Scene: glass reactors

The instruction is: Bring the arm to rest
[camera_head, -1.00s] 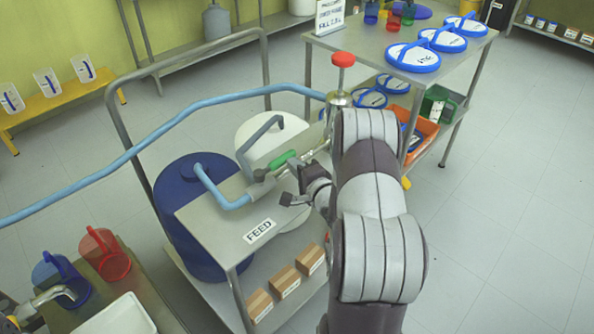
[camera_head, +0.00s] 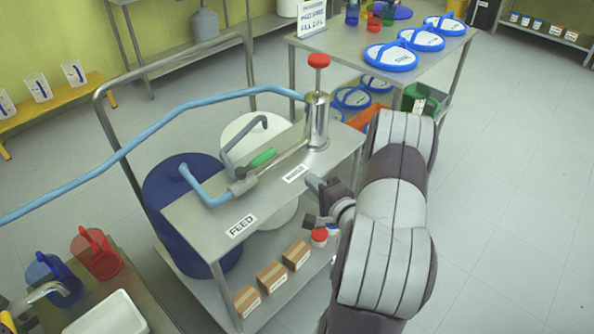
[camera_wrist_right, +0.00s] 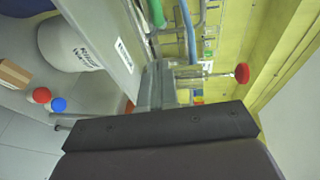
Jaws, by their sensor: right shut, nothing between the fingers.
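My right arm (camera_head: 390,210) reaches in from the bottom right of the head view. Its right gripper (camera_head: 318,203) is shut and empty, just off the right front edge of the steel feed cart (camera_head: 195,222). In the right wrist view the gripper (camera_wrist_right: 155,85) shows as grey fingers beside the cart's tilted edge. On the cart top, a metal cylinder with a red knob (camera_head: 319,61) stands at the back right, joined by a pipe to a valve with a green handle (camera_head: 262,158). The gripper is apart from both.
A blue drum (camera_head: 165,190) and a white drum (camera_head: 240,130) stand by the cart. Small boxes (camera_head: 272,276) and a red-capped jar (camera_head: 320,236) sit low on it. A blue hose (camera_head: 200,104) crosses behind. Floor at right (camera_head: 510,200) is clear.

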